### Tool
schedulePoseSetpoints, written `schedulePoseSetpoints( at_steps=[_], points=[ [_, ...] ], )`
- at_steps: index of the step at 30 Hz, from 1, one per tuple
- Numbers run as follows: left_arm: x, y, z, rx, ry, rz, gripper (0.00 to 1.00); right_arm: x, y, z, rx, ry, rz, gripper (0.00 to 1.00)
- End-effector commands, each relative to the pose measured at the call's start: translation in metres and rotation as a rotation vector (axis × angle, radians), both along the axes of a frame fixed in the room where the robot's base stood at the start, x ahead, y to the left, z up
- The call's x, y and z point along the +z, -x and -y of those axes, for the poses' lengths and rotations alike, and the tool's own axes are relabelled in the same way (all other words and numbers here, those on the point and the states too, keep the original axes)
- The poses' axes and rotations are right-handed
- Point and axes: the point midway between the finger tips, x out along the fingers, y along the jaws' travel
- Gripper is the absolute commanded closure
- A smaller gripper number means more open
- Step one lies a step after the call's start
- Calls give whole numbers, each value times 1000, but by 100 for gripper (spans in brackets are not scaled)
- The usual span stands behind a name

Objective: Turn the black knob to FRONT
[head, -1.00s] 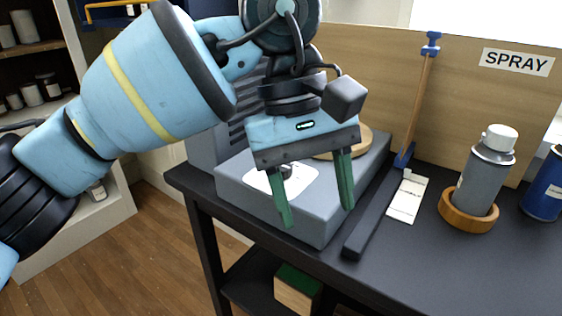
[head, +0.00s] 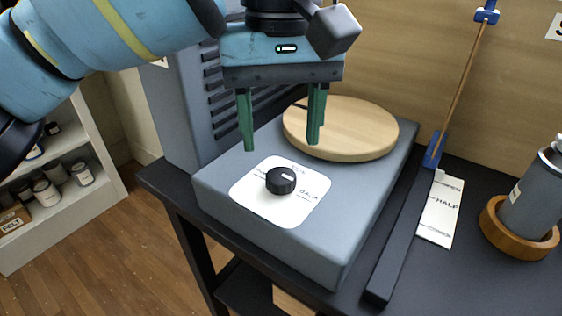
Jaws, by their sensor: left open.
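The black knob (head: 281,180) sits on a white label plate (head: 300,210) on the sloping top of a grey machine (head: 340,235). A short white mark on the knob's top points roughly right. The plate has small printed words around the knob; one on the right seems to read HALF, and the others are too small to read. My left gripper (head: 281,147) has two green fingers pointing down, spread wider than the knob. In the picture its tips show just above and beyond the knob, apart from it, with nothing between them. My right gripper is not in view.
A round wooden disc (head: 345,128) lies on the machine behind the knob. A black bar (head: 400,240), a blue-ended upright rod (head: 465,75), a label card (head: 440,210) and a grey can (head: 535,195) in a wooden ring stand to the right. Shelves (head: 80,205) are at left.

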Motion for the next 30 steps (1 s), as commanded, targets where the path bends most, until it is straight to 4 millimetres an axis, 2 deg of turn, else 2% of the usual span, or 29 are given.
schedulePoseSetpoints(
  at_steps=[3, 9, 15, 23, 30],
  points=[
    [-22, -1, -1, 0, -1, -3, 43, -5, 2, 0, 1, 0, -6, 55],
    [-48, 0, 0, 0, 0, -3, 43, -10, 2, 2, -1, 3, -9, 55],
    [-59, 0, 0, 1, 2, -1, 43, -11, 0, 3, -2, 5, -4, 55],
    [-60, 0, 0, 1, 2, -1, 43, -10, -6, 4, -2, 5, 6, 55],
    [-60, 0, 0, 0, 2, -1, 73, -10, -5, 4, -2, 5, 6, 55]
  ],
)
